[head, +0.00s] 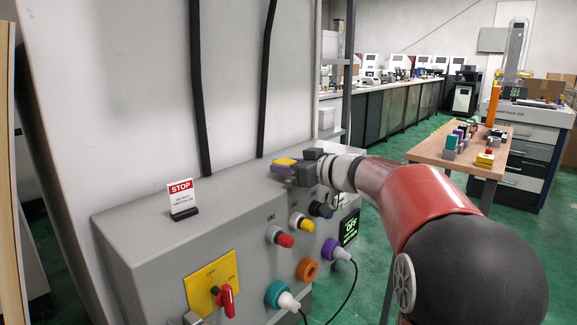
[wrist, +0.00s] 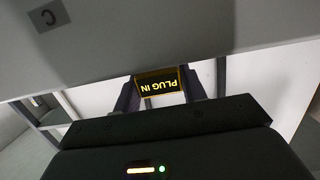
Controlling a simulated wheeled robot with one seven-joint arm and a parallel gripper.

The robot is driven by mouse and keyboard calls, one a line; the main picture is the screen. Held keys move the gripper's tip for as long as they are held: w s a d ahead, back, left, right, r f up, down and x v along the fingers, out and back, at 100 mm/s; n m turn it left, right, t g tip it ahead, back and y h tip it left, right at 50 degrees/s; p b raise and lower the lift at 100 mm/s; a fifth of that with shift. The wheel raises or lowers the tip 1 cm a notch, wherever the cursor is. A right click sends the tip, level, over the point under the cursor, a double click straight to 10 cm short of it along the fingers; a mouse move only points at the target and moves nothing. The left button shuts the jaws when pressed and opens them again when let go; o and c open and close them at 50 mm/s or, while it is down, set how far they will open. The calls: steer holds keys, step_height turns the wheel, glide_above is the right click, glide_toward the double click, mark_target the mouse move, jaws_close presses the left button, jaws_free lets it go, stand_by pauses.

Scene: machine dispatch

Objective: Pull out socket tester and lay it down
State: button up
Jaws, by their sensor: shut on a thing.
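On the box front, an orange round socket (head: 307,270) looks empty. A teal socket (head: 279,294) and a purple socket (head: 336,251) hold plugs.
A STOP sign (head: 182,198) stands on the box top at left. The front carries a red rotary switch (head: 226,298), several knobs and a green OFF display (head: 349,229). A wooden table (head: 440,155) with small items stands at right. The box top between sign and gripper looks clear.

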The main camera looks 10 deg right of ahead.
steer(key=shift+f, duration=0.6)
steer(key=o, duration=1.2)
steer(key=s+d+r+m+t+h, duration=0.4)
steer(key=s+d+r+h, duration=0.25)
steer(key=s, duration=0.25)
steer(key=s+d+f+m+g+h, duration=0.1)
steer(key=s+f+m+g+h, duration=0.1)
steer(key=s+f+m+h, duration=0.3)
steer(key=s+a+f+g, duration=0.2)
steer(key=s+f+g, duration=0.1)
steer(key=s+f, duration=0.3)
steer(key=s+a+f+n+g+y, duration=0.1)
steer(key=s+a+f+g, duration=0.2)
steer(key=s+f, duration=0.3)
steer(key=s+a+f+g+y, duration=0.1)
steer(key=s+a+f+g, duration=0.2)
steer(key=s+f, duration=0.3)
steer(key=shift+s+a+f+n+g, duration=0.1)
steer(key=shift+s+a+n+g, duration=0.1)
steer(key=shift+s, duration=0.9)
steer(key=shift+s+a+f+n+g, duration=0.1)
steer(key=shift+s+n, duration=0.1)
steer(key=shift+s, duration=0.9)
